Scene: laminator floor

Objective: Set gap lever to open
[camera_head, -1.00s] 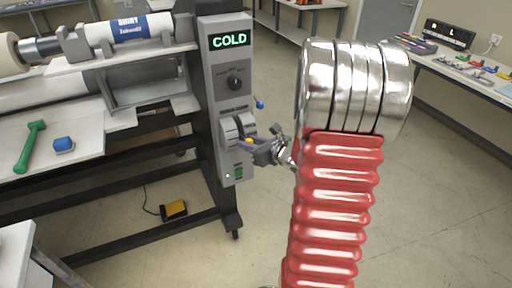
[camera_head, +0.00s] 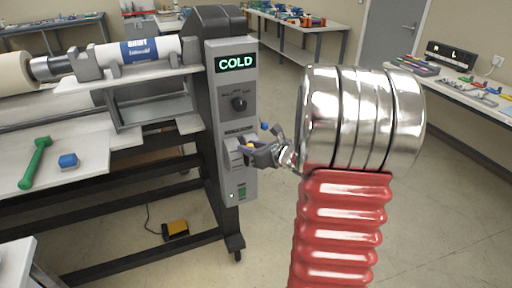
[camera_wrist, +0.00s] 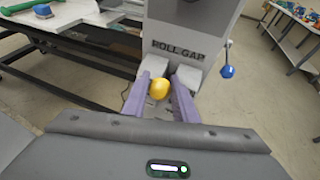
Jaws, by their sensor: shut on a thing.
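The control panel (camera_head: 226,108) has a green "COLD" display (camera_head: 237,63) at its top. The roll gap unit sits lower on the panel, under the "ROLL GAP" label (camera_wrist: 178,50) in the wrist view. The gap lever's yellow ball knob (camera_wrist: 159,88) lies between the purple fingers of my gripper (camera_wrist: 160,93). In the head view, my gripper (camera_head: 250,148) is at the right front of the gap unit, shut on the knob. The lever's stem is mostly hidden behind knob and fingers.
A blue ball-ended lever (camera_wrist: 227,71) sticks out on the panel's right side, near my gripper. A green-handled tool (camera_head: 36,163) and blue block (camera_head: 68,161) lie on the laminator table.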

